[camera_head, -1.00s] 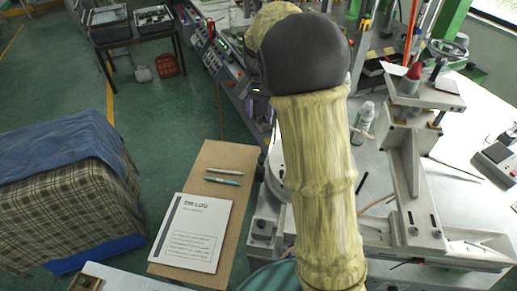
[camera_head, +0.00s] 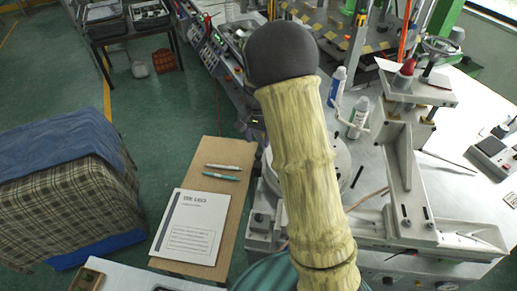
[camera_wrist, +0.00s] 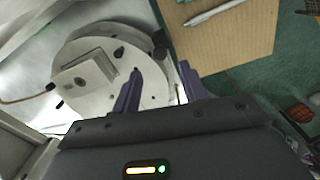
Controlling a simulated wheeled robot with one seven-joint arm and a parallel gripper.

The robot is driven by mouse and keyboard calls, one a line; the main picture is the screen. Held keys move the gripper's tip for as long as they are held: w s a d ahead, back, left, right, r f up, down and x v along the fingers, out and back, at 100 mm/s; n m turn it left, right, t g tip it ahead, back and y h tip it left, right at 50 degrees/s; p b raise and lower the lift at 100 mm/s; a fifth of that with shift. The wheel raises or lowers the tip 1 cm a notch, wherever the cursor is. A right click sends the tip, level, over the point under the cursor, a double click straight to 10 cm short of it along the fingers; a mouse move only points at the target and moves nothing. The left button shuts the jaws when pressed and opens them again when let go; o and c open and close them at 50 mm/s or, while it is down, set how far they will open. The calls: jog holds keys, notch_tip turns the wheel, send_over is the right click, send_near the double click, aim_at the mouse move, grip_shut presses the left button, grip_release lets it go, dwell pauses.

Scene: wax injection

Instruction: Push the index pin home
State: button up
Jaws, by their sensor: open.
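A round grey indexing table (camera_wrist: 95,45) with a square metal block (camera_wrist: 85,78) on it shows in the wrist view. A dark pin or knob (camera_wrist: 158,42) sits at the table's rim, and a smaller black knob (camera_wrist: 119,53) stands on its face; I cannot tell which is the index pin. My gripper (camera_wrist: 160,69) has two purple fingers spread apart with nothing between them, over the rim below the rim knob.
A brown board (camera_head: 228,160) with a booklet (camera_head: 190,225) and two pens lies to the left. Two bottles (camera_head: 357,117) stand behind the table. A grey clamp stand (camera_head: 408,170) rises close on the right. A cloth-covered stack (camera_head: 65,190) is at far left.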

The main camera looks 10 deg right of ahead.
aim_at(258, 154)
notch_tip(258, 154, down, 6)
jog(key=shift+f+p, duration=0.25)
jog(key=shift+p, duration=0.3)
jog(key=shift+c, duration=0.4)
